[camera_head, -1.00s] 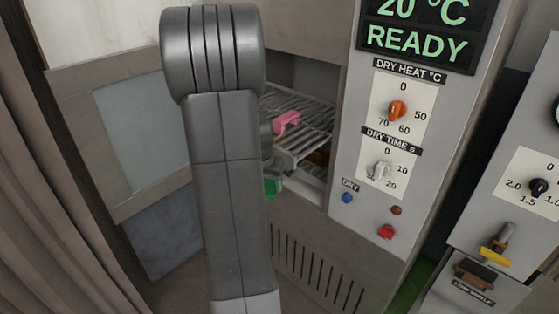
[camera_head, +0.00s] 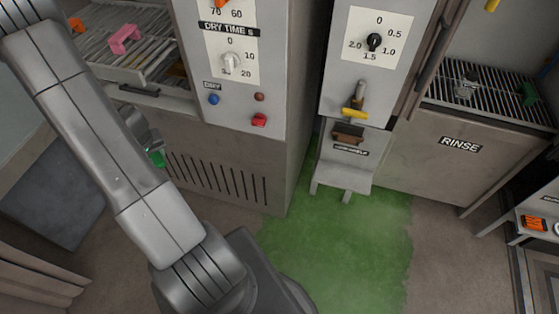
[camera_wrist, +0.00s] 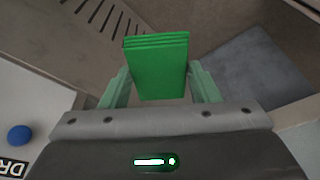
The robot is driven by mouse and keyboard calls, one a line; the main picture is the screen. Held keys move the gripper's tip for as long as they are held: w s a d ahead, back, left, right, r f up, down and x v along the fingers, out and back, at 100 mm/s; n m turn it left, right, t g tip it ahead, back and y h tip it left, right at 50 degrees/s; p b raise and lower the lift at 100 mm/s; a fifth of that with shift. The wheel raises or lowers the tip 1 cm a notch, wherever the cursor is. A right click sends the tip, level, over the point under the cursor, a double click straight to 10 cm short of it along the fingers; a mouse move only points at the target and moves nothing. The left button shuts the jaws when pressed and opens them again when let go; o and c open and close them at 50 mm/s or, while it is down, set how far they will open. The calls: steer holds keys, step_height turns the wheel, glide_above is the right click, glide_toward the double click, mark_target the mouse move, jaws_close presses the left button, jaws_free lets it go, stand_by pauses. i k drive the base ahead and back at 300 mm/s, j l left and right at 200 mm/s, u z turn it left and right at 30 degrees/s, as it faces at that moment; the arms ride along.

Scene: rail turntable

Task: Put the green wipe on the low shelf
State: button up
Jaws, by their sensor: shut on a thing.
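The green wipe (camera_wrist: 158,66) is a folded, layered green block, held between the two fingers of my gripper (camera_wrist: 160,88) in the wrist view. In the head view a small bit of the green wipe (camera_head: 157,158) shows beside my arm, in front of the vented panel; the rest is hidden. The low shelf (camera_head: 342,178) is a small pale ledge with a dark label, low under the dial panel at centre right. A brown block (camera_head: 348,133) is at its back, under a yellow-edged tool. The gripper is left of the shelf and apart from it.
A dryer with a wire rack (camera_head: 150,55) and a pink piece (camera_head: 125,39) is at upper left. A rinse cabinet (camera_head: 440,150) with a grille is at right. A green floor patch (camera_head: 340,245) lies open before the shelf. A side table (camera_head: 520,222) is far right.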

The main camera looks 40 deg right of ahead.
mark_target(351, 177)
steer(key=k+l+z, duration=0.2)
steer(key=l, duration=0.2)
steer(key=l+z, duration=0.2)
steer(key=l, duration=0.15)
steer(key=k+l+z, duration=0.2)
steer(key=l, duration=0.25)
steer(key=i+j, duration=0.05)
steer(key=i, duration=0.05)
